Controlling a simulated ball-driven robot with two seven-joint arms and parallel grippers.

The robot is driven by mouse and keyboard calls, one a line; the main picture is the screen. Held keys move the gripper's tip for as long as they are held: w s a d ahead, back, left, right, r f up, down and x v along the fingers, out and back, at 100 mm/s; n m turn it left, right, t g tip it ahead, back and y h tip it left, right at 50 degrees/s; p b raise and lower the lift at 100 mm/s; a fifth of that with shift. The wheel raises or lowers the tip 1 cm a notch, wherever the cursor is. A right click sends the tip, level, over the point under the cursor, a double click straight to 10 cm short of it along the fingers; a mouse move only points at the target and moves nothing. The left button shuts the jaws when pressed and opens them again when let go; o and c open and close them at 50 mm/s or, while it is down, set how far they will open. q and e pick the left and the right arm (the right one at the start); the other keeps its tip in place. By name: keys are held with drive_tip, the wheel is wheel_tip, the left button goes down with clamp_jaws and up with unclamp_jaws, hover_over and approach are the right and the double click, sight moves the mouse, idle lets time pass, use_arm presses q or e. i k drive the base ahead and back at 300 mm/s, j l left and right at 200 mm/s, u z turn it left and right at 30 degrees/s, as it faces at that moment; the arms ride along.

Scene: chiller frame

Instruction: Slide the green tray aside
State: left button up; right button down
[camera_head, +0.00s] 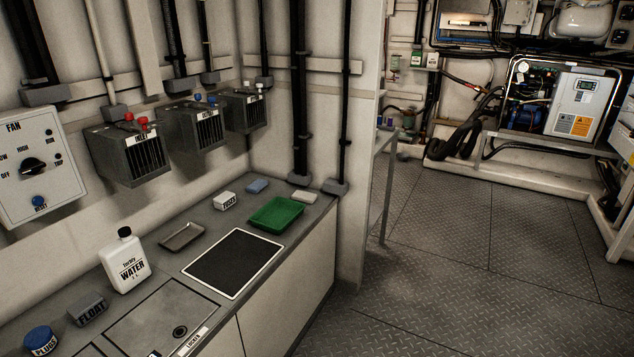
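The green tray (277,214) is a shallow rectangular tray with raised rims and looks empty. It lies on the grey counter (212,221) near the counter's far right end. It sits just beyond a black mat with a white border (233,264), close to or touching its far edge; I cannot tell which. Neither of my grippers is in view.
A white fuses box (224,201), a blue block (257,186) and a pale block (305,197) lie around the tray. A grey metal tray (182,236), a water bottle (126,262), a float box (88,309) and a plugs tub (40,341) stand nearer.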

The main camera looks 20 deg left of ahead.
sight(275, 216)
drive_tip(key=i+l+u, duration=0.1)
drive_tip(key=i+u, duration=0.25)
drive_tip(key=i, duration=0.2)
drive_tip(key=i+l+u, duration=0.25)
drive_tip(key=i+u, duration=0.15)
drive_tip(key=i, duration=0.15)
